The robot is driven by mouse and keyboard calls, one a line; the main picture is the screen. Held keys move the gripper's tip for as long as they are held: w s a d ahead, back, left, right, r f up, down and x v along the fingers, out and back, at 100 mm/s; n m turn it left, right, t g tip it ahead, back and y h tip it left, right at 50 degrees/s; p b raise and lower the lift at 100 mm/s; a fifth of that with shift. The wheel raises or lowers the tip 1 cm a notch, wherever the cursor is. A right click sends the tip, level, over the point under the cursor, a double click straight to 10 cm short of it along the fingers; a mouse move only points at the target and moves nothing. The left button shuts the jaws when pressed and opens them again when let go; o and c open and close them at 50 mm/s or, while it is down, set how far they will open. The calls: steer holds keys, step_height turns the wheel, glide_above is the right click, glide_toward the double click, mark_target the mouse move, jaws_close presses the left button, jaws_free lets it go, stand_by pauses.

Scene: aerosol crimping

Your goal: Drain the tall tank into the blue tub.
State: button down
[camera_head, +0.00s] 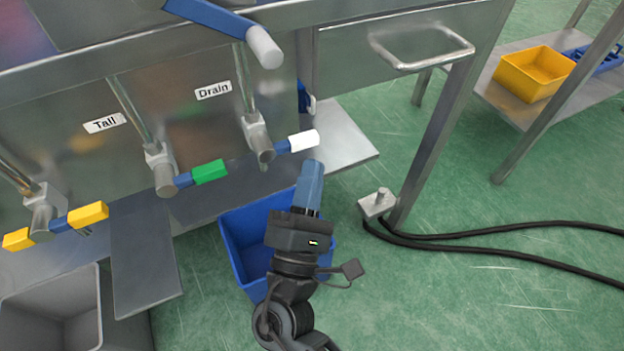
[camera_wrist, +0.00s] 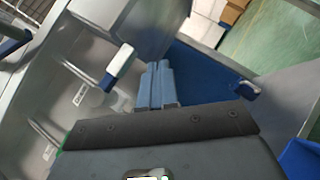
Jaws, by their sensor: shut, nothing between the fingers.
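The blue tub (camera_head: 240,262) stands on the floor below the valves, partly hidden by my gripper. My gripper (camera_head: 314,168) is shut and empty, its blue fingers pointing up just below and right of the white-tipped valve handle (camera_head: 303,141). In the wrist view the shut fingers (camera_wrist: 157,68) are right of the white-tipped handle (camera_wrist: 118,62), apparently apart from it. A green-tipped handle (camera_head: 209,171) is to its left. The steel tank front carries a "Tall" label (camera_head: 104,122) beside the green-handled pipe and a "Drain" label (camera_head: 213,90) beside the white-handled pipe. The inside of the tank is not visible.
A yellow-handled valve (camera_head: 88,214) and a grey bin (camera_head: 50,315) are at the left. A blue lever with a light grey end (camera_head: 264,47) juts out above. A table leg (camera_head: 432,145) and black cables (camera_head: 500,248) are at the right. Green floor is open at lower right.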

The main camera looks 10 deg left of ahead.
steer(key=s+d+f, duration=0.3)
steer(key=s+f, duration=0.3)
steer(key=f, duration=0.2)
steer(key=shift+d+f, duration=0.3)
